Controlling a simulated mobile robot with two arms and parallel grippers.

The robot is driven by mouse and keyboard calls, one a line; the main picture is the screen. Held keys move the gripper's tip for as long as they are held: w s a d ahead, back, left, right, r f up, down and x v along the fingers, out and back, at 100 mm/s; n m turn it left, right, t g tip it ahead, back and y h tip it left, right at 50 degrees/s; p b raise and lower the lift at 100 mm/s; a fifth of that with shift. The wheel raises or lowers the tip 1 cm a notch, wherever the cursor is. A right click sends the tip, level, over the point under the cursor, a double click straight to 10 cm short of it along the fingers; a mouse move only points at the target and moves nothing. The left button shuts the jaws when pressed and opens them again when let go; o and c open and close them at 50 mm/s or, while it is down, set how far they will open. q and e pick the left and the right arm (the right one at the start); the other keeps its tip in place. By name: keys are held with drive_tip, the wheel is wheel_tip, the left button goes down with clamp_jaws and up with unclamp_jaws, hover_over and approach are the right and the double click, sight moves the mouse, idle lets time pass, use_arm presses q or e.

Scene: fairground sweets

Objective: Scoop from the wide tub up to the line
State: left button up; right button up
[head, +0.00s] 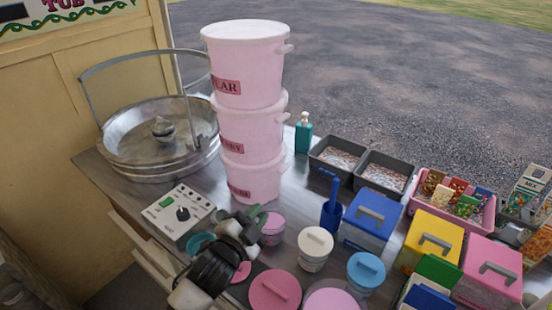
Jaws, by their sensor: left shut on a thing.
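My left gripper (244,224) is low over the counter's front, beside a small pink tub. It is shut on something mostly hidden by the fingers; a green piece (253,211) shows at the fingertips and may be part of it. A wide, round pink-lidded tub (275,291) stands at the front, with a pale pink round one (332,300) cut off by the lower edge. I cannot tell which is the wide tub. A blue holder (331,216) has a blue handle standing up in it. No fill line can be made out. My right gripper is out of view.
Three pink buckets (246,120) are stacked behind my gripper. A metal pan (160,135) and a control box (181,213) stand left. Small tubs, including a white-lidded one (315,248), and lidded boxes (370,220) crowd the right. Grey trays (385,172) lie behind.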

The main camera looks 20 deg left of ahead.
use_arm(q)
drive_tip(key=w+d+r+n+g+h+p, duration=0.1)
drive_tip(key=w+r+n+h, duration=0.1)
drive_tip(key=r, duration=0.4)
drive_tip(key=w+d+r+n+g+h+p, duration=0.1)
drive_tip(key=w+d+r+n+h, duration=0.1)
drive_tip(key=w+r, duration=0.4)
drive_tip(key=shift+w+d+r+n+g+h+p, duration=0.15)
drive_tip(key=shift+w+r+n+g+h+p, duration=0.2)
drive_tip(key=shift+r+n+h, duration=0.5)
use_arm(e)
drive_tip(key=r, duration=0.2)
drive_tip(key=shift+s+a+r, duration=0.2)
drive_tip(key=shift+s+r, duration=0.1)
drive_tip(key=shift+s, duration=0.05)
use_arm(q)
drive_tip(key=shift+f, duration=0.3)
